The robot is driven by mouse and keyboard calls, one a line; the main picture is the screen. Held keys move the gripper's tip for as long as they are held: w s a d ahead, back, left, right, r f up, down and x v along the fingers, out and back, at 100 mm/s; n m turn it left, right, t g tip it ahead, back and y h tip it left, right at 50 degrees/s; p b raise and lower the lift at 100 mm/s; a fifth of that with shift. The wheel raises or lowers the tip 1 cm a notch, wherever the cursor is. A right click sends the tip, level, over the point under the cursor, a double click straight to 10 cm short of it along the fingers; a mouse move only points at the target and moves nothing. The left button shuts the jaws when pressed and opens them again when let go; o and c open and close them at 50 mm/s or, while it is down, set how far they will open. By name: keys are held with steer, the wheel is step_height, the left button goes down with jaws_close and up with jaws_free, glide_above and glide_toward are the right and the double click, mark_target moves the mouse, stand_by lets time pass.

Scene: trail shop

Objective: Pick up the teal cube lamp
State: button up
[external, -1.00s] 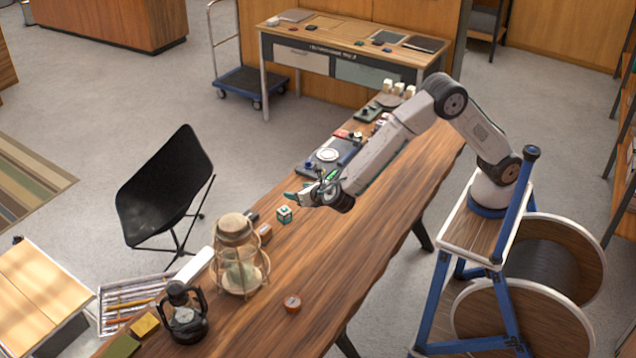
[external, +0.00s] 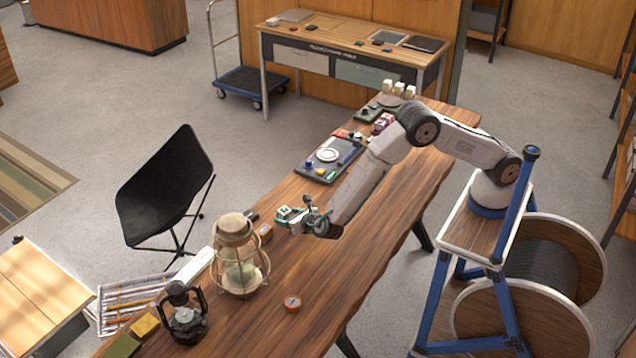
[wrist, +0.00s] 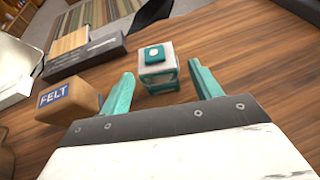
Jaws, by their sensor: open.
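The teal cube lamp (wrist: 158,70) is a small white and teal cube with a teal square and a white dot on top. It stands upright on the wooden table (wrist: 225,45). In the wrist view my gripper (wrist: 164,88) is open, with one teal finger to each side of the lamp's near part. No contact shows. In the external view my gripper (external: 298,217) is low over the table at the lamp (external: 284,212), which is partly covered by the fingers.
A brown box marked FELT (wrist: 68,99) stands close to the left finger, with a dark long block (wrist: 85,56) behind it. The table to the right is clear.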

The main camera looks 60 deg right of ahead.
steer(key=x, duration=0.2)
steer(key=shift+w+d+f, duration=0.1)
steer(key=shift+w, duration=0.3)
steer(key=c, duration=1.1)
